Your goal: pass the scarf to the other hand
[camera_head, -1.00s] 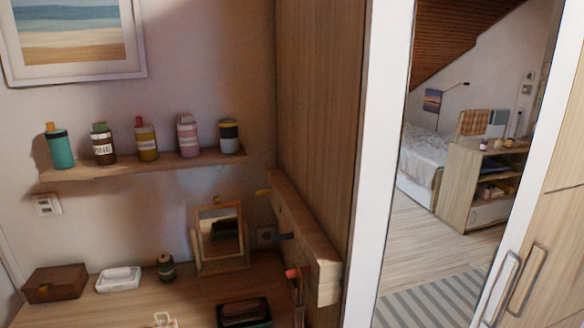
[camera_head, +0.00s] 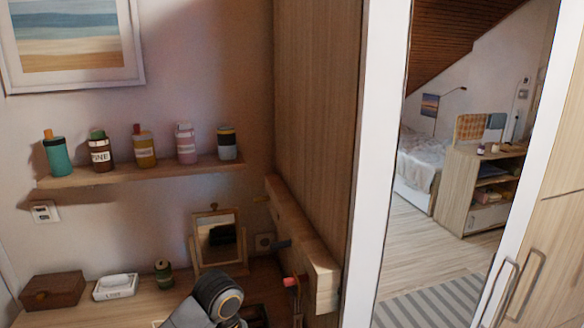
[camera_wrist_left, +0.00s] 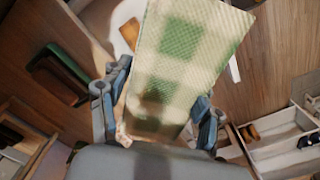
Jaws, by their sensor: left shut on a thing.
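The scarf (camera_wrist_left: 190,50), a green and cream checked cloth, shows in the left wrist view. My left gripper (camera_wrist_left: 160,98) is shut on it, with a finger on each side. The cloth extends away from the fingers to the top edge of the view. The scarf cannot be made out in the head view, where only a grey joint of my arm shows at the bottom. My right gripper is not in view.
A wooden desk (camera_head: 133,306) holds a brown box (camera_head: 53,291), a white dish (camera_head: 115,287), a small dark bottle (camera_head: 164,272) and a framed mirror (camera_head: 216,238). Above it, a shelf (camera_head: 140,176) carries several bottles. A wooden rail (camera_head: 305,255) with pegs juts out at right.

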